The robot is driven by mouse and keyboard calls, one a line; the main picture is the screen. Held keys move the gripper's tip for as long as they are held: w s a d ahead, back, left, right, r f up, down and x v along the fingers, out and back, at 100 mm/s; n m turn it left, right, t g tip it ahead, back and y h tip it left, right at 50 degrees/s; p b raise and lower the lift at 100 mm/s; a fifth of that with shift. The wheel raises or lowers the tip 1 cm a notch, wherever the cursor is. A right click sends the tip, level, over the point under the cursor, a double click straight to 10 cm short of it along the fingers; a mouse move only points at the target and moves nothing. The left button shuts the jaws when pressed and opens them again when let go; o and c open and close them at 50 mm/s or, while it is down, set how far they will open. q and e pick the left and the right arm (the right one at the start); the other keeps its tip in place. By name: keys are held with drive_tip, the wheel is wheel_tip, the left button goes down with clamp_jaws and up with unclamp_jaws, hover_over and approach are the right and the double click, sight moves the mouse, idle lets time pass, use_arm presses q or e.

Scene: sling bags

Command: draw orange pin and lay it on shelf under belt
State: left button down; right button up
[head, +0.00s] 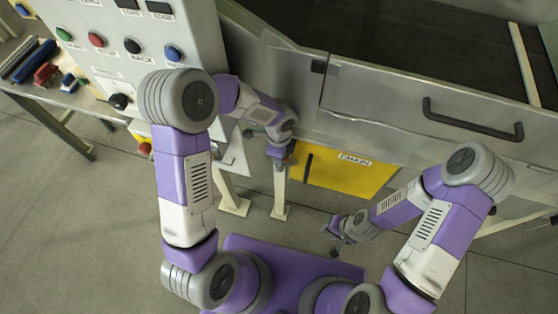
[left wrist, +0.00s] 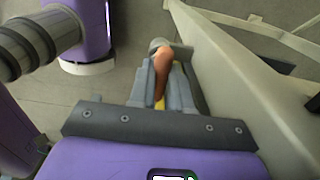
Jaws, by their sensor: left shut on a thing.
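The orange pin (left wrist: 165,60) shows in the left wrist view, between the two grey fingers of my left gripper (left wrist: 166,76). The fingers are shut on it, and its rounded end reaches past the fingertips. A pale round piece lies just beyond that end; I cannot tell whether they touch. In the head view my left gripper (head: 279,158) is low under the machine's edge, beside the yellow chain guard, and the pin cannot be made out there. My right gripper (head: 333,241) hangs empty above the floor with its fingers apart. The dark belt (head: 400,45) is at the top right. I cannot pick out the shelf clearly.
A control panel (head: 140,40) with coloured buttons stands close to my left arm. The yellow chain guard (head: 345,172) and a drawer-like front with a black handle (head: 470,122) are ahead. A side table (head: 60,95) holds small items at far left. Floor is clear around my right gripper.

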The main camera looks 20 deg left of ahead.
use_arm(q)
drive_tip(key=shift+r+p, duration=3.2)
drive_tip(key=shift+r, duration=0.85)
drive_tip(key=shift+r, duration=0.15)
wheel_tip(320, 180, up, 4)
drive_tip(key=p, duration=0.3)
drive_tip(key=shift+f, duration=0.2)
